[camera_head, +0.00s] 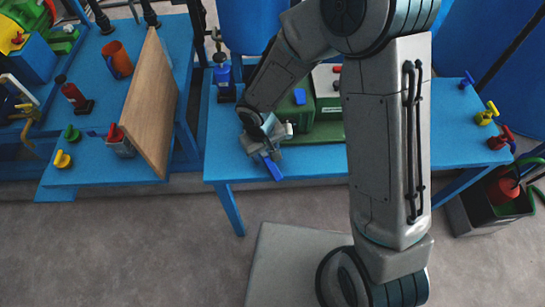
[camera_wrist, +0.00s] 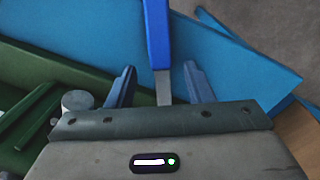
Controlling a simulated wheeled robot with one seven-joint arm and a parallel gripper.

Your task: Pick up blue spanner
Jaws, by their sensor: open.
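The blue spanner (camera_wrist: 157,38) has a blue handle and a flat grey shank. In the wrist view it runs down from the top edge between my two fingers, and its lower end is hidden behind my gripper's body. My gripper (camera_wrist: 160,72) is open, with one finger on each side of the grey shank and a visible gap on both sides. In the head view my gripper (camera_head: 264,150) is low over the front left part of the blue table (camera_head: 225,168). The spanner's blue handle (camera_head: 271,167) shows just below it, near the table's front edge.
A green box (camera_head: 318,131) stands right behind my gripper, partly hidden by my arm. A wooden board (camera_head: 152,100) stands upright to the left, at the neighbouring table. Colored valves (camera_head: 485,118) lie on the table's right end. The floor in front is mostly clear.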

